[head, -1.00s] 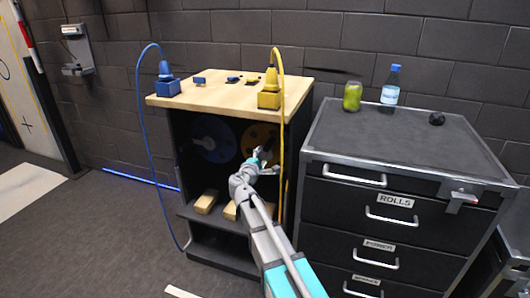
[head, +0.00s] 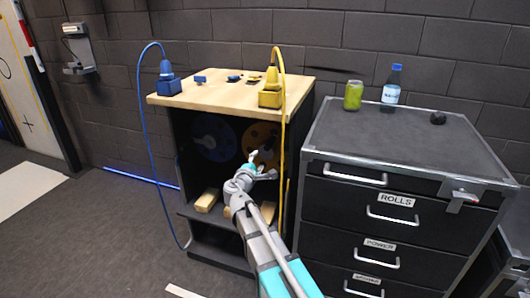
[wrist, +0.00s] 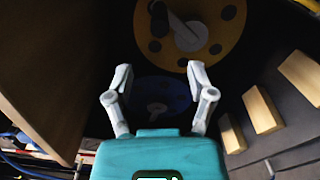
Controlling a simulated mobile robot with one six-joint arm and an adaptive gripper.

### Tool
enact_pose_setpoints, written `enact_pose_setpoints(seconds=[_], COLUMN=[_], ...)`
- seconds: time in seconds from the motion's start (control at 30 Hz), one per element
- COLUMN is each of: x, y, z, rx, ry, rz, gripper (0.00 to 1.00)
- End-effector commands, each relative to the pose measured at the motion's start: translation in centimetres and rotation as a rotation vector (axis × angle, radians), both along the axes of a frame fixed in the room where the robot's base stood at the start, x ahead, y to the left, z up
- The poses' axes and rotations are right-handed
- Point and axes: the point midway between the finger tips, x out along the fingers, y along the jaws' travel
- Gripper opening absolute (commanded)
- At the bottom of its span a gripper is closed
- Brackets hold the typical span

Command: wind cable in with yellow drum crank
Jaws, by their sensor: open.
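The yellow drum (head: 258,133) is mounted upright inside the dark cabinet, right of the blue drum (head: 214,138). In the wrist view the yellow drum (wrist: 229,13) is at the top, with its grey crank (wrist: 187,38) across its face. The blue drum (wrist: 172,88) shows dimly between my fingers. My gripper (head: 262,165) is open and empty, in front of and below the yellow drum; its fingers (wrist: 161,72) are apart from the crank. The yellow cable (head: 283,130) rises from a yellow connector block (head: 268,98) on the cabinet top and hangs down the right side.
Wooden blocks (wrist: 257,109) lie on the shelf below the drums. The cabinet's side wall (wrist: 55,70) is close in the wrist view. A blue cable (head: 147,130) hangs at the left. A drawer unit (head: 400,150) with a can and bottle stands at the right.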

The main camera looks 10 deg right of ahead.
Motion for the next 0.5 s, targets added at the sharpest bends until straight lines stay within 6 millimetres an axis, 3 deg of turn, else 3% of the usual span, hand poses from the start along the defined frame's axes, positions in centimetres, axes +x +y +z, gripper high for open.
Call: enact_pose_setpoints(seconds=[0.5], x=[-0.81], y=[0.23], z=[-0.01], rx=[-0.554], ry=[0.276], rz=[0.000], gripper=[0.71])
